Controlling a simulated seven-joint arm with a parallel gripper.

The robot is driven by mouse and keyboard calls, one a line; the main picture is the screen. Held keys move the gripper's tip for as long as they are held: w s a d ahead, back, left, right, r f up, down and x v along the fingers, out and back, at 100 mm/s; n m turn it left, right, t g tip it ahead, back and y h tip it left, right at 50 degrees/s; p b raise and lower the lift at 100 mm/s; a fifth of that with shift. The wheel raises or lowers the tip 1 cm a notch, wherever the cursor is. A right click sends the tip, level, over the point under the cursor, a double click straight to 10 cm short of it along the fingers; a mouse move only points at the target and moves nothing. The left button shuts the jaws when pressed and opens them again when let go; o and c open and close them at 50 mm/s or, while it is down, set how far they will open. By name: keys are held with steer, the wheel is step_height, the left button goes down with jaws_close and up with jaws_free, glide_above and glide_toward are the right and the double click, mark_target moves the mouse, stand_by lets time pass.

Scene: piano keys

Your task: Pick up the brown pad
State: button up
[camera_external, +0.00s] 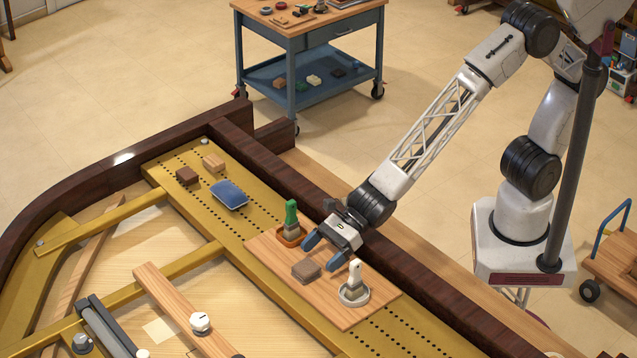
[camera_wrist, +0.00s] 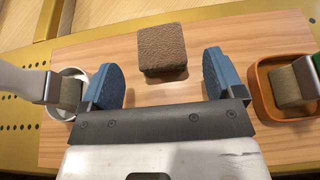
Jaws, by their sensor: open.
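The brown pad (camera_external: 306,270) is a small square block lying flat on a wooden board (camera_external: 275,262). It also shows in the wrist view (camera_wrist: 162,48), at top centre, just beyond the fingertips and between their lines. My gripper (camera_external: 325,255) is open and empty, with two blue fingers apart. In the wrist view my gripper (camera_wrist: 162,72) has a finger on each side, and neither touches the pad.
A green-handled tool (camera_external: 291,215) stands in an orange holder on one side of my gripper. A white-handled tool (camera_external: 354,277) stands in a round white dish on the other. A blue block (camera_external: 229,194) and two brown blocks lie farther back on the gold frame.

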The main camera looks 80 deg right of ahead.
mark_target(307, 266)
steer(key=shift+w+a, duration=0.1)
steer(key=shift+x, duration=2.45)
steer(key=shift+r, duration=0.1)
steer(key=c, duration=1)
steer(key=shift+r, duration=0.15)
